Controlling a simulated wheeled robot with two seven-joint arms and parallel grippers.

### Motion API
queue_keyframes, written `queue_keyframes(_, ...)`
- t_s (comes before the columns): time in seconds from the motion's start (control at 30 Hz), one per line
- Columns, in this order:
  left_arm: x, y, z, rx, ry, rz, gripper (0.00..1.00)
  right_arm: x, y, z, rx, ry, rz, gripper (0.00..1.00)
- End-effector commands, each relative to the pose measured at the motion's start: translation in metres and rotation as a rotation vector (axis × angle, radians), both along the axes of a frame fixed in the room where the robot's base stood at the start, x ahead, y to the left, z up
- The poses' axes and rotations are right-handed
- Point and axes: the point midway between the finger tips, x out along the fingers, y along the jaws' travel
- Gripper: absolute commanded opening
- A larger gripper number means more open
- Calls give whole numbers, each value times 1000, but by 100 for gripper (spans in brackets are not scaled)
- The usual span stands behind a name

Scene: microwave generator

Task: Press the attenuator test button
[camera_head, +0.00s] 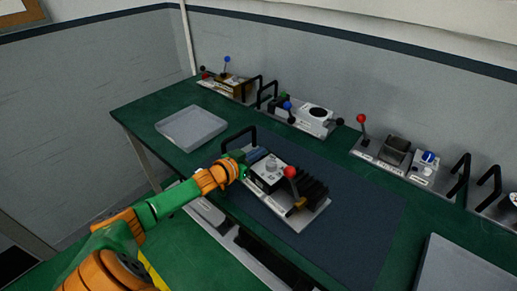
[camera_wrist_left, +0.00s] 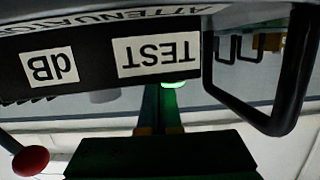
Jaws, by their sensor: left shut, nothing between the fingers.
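The attenuator unit (camera_head: 318,205) sits on the dark mat in the middle of the bench, with a white box, a knob (camera_head: 272,165), black fins and a red-ball lever (camera_head: 291,172). In the left wrist view its panel is upside down, with a TEST label (camera_wrist_left: 157,54) and a dB label (camera_wrist_left: 53,66). A bright green spot, apparently the test button (camera_wrist_left: 173,85), shows below the TEST label at my fingertips. My left gripper (camera_wrist_left: 162,92) is shut and empty, its tips at that spot; contact cannot be told. In the head view the left gripper (camera_head: 255,156) is at the unit's left end.
A black handle (camera_wrist_left: 262,118) stands close beside the fingers. A grey tray (camera_head: 191,128) lies at the left of the green bench. Other units line the back, including one with a red-ball lever (camera_head: 361,119) and a blue knob (camera_head: 429,156). The mat's front right is clear.

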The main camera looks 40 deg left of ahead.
Motion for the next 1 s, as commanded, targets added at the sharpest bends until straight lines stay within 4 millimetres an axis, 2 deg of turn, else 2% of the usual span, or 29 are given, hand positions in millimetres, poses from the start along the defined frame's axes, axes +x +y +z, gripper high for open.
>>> queue_keyframes(0.03, -2, 0, -4, 0, 12, 1, 0, 0, 0, 1, 0, 0, 0, 0)
queue_keyframes(0.13, -1, -1, 8, 0, 12, 1, 0, 0, 0, 12, 0, 0, 0, 0)
queue_keyframes(0.3, 3, -4, 54, 1, 1, 2, 0, 0, 0, 55, 0, 0, 0, 0)
queue_keyframes(0.4, -18, -3, 46, 0, 5, -1, 0, 0, 0, 47, 0, 0, 0, 0)
queue_keyframes(0.7, -74, 2, 62, 3, 0, 0, 0, -1, 0, 53, 0, 0, 0, 0)
queue_keyframes(0.83, -88, 3, 65, 2, -3, 0, 0, 0, 0, 54, 0, 0, 0, 0)
queue_keyframes(1.0, -94, 4, 67, 3, -5, 0, 0, 0, 0, 54, 0, 0, 0, 0)
